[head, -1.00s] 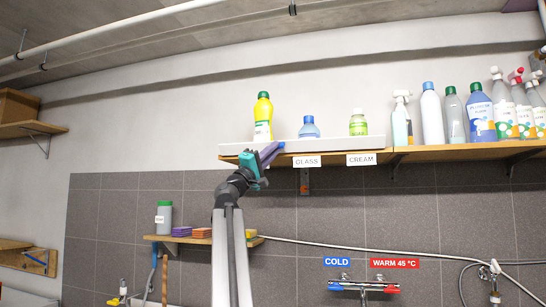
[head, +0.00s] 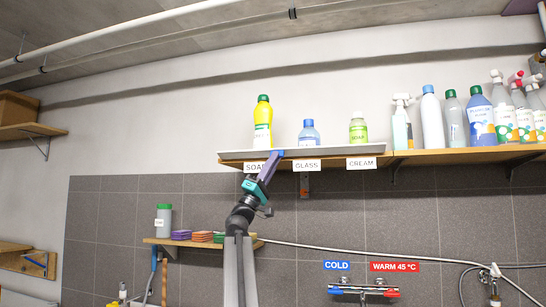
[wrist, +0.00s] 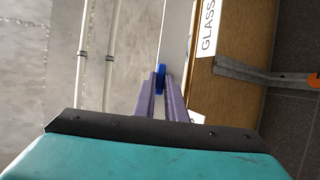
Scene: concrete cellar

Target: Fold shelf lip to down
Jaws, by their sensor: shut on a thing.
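The shelf lip (head: 340,150) is a long pale strip along the front edge of the wooden wall shelf (head: 432,157). It shows as a thin band, tilted far over from upright, above the SOAP, GLASS and CREAM labels. My gripper (head: 273,156), with purple fingers and a teal body, reaches up to the lip's front from below. In the wrist view my gripper (wrist: 160,88) is closed on a small blue tab (wrist: 160,76) beside the pale lip (wrist: 178,50). How the tab joins the lip is hidden by the fingers.
Behind the lip stand a yellow bottle (head: 263,125), a blue bottle (head: 309,133) and a green-labelled bottle (head: 358,130). Several more bottles crowd the shelf's right part. A small lower shelf (head: 155,241) holds sponges and a grey bottle. A tap (head: 362,290) sits at lower right.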

